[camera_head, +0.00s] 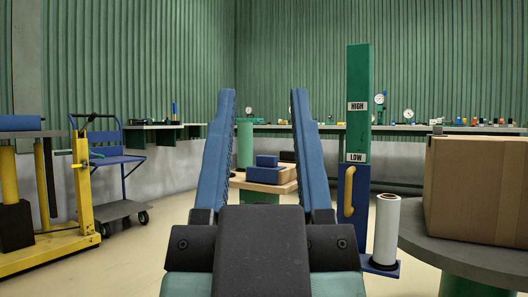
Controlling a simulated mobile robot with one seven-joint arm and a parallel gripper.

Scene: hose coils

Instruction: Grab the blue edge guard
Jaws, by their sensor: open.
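My gripper (263,94) is in the lower middle of the head view, its two long blue fingers wide apart with nothing between them. Between the fingers, farther off, a stepped blue block (266,173) lies on a low wooden-topped stand (262,187). A blue rounded piece (22,123) lies at the far left on a grey top. I cannot tell for certain which blue piece is the edge guard. My gripper is apart from both.
A yellow lift frame (84,190) and blue trolley (122,160) stand left. A green-and-blue gauge post (357,110), white roll (387,230) and cardboard box (478,187) on a round table (455,258) stand right. A cluttered bench (410,130) lines the back. Floor at centre left is clear.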

